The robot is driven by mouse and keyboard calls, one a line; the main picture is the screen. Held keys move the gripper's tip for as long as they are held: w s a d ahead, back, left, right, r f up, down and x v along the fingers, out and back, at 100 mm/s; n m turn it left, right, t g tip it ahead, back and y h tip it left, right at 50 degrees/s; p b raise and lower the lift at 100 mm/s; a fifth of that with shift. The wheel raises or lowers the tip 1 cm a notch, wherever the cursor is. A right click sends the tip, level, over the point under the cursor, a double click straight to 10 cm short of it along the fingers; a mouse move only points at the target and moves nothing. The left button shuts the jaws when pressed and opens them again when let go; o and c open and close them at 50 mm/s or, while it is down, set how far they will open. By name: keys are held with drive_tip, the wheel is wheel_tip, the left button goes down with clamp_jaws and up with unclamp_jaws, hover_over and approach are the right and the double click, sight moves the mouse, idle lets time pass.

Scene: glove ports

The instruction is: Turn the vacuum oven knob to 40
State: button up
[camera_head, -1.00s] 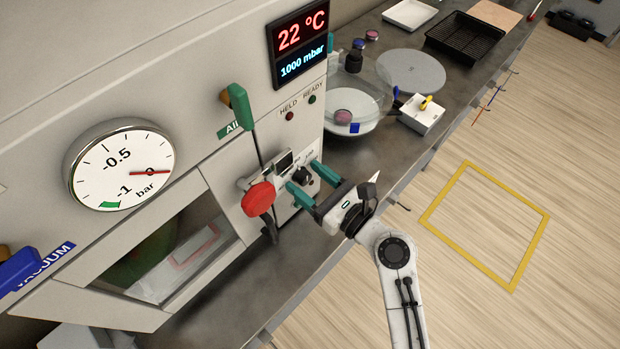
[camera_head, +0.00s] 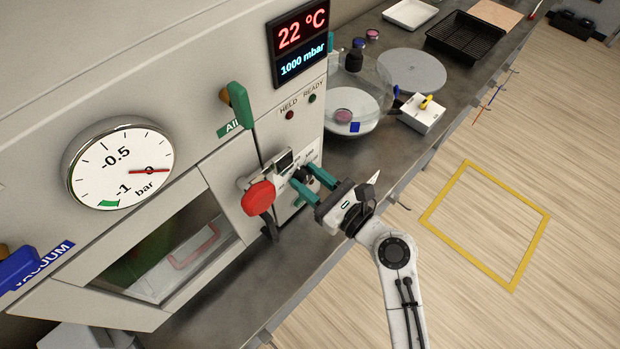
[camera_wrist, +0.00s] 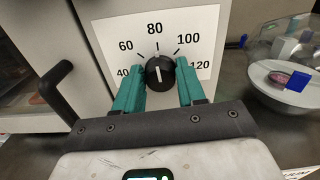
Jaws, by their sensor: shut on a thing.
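The black oven knob (camera_wrist: 160,74) sits on a white dial plate marked 40, 60, 80, 100 and 120 (camera_wrist: 155,40). In the wrist view its white pointer line stands close to upright, near the 80. My gripper (camera_wrist: 158,88) has its two teal fingers on either side of the knob, shut on it. In the head view my gripper (camera_head: 311,183) reaches the oven front from the right, and its fingers partly hide the knob. The vacuum oven's display (camera_head: 301,42) reads 22 °C and 1000 mbar.
A red round-ended handle (camera_head: 258,198) juts out left of the knob, and a green lever (camera_head: 241,106) stands above it. A black door handle (camera_wrist: 57,90) lies left of my fingers. A glass desiccator (camera_head: 355,95) stands right of the oven. The bench before the oven is clear.

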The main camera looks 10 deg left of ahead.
drive_tip(key=n+b, duration=0.1)
drive_tip(key=n, duration=0.3)
drive_tip(key=shift+f, duration=0.1)
drive_tip(key=n+b, duration=0.2)
drive_tip(key=n, duration=0.2)
drive_tip(key=shift+s+a+f+n, duration=0.1)
drive_tip(key=shift+n, duration=0.2)
drive_tip(key=n+b, duration=0.3)
drive_tip(key=n, duration=0.1)
drive_tip(key=shift+f, duration=0.1)
drive_tip(key=shift+s+n+b, duration=0.1)
drive_tip(key=shift+n+b, duration=1.3)
drive_tip(key=shift+n, duration=0.9)
drive_tip(key=o, duration=1)
drive_tip(key=shift+o, duration=0.2)
drive_tip(key=b+v, duration=0.2)
drive_tip(key=v, duration=0.8)
drive_tip(key=shift+s+d, duration=0.25)
drive_tip(key=shift+d, duration=0.05)
